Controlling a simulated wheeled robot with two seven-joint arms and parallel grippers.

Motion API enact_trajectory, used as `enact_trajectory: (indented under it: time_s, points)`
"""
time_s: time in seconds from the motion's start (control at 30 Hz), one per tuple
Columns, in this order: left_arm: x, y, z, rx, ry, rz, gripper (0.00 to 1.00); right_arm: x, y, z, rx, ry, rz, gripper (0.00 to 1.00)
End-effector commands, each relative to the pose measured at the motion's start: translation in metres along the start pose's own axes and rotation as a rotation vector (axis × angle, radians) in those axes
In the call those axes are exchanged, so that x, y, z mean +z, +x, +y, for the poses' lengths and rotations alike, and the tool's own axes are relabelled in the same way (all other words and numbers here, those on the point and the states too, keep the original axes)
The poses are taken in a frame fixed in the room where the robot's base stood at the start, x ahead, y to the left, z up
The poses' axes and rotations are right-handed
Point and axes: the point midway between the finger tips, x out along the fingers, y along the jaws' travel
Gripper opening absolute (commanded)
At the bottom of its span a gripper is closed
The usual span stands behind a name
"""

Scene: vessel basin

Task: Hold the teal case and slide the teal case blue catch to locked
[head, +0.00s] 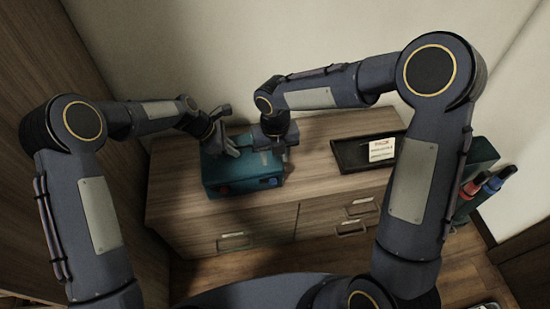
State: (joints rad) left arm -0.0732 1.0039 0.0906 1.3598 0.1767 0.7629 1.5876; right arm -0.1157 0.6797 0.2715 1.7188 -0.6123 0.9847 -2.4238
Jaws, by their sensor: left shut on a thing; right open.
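The teal case (228,185) stands on the left part of the wooden cabinet top. On its front face are a blue catch (273,181) and a red part (250,185); their exact positions are too small to read. My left gripper (231,148) is shut on the teal case at its upper back left; the contact is partly hidden by the gripper. My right gripper (279,148) is open above the case's back right top. Its fingers are partly hidden by its own wrist, and I cannot tell whether they touch the case.
A dark shallow tray (349,155) with a white printed card (381,149) lies right of the case. A teal container (478,160) with red and blue items stands beyond the cabinet's right end. The cabinet top (310,180) is bare between case and tray. A wall stands behind.

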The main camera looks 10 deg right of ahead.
Motion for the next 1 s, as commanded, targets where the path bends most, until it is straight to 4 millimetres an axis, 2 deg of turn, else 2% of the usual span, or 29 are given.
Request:
enact_trajectory:
  time_s: [0.2,0.23,0.4,0.43,0.77,0.87,1.0]
  points:
    - [0.001,0.0,0.0,-0.001,0.001,-0.001,0.0,0.0,0.0,0.0,0.0,0.0,0.0,0.42]
    - [0.001,0.0,0.0,-0.001,0.001,-0.001,0.1,0.0,0.0,0.0,0.0,0.0,0.0,0.42]
    - [0.001,0.0,0.0,-0.001,0.001,-0.001,0.32,0.0,0.001,0.0,0.0,0.0,-0.001,0.42]
    - [0.001,0.0,0.0,-0.001,0.001,-0.001,0.34,0.0,0.001,0.0,0.0,0.0,-0.001,0.42]
    - [0.0,-0.005,0.0,0.001,0.0,0.0,0.34,0.0,0.001,0.0,0.0,0.0,-0.001,0.42]
    - [0.0,-0.017,0.001,0.003,0.0,0.0,0.34,0.0,0.001,0.0,0.0,0.0,-0.001,0.42]
    - [0.0,-0.046,0.001,0.005,0.001,0.0,0.34,0.0,0.001,0.0,0.0,0.0,-0.001,0.42]
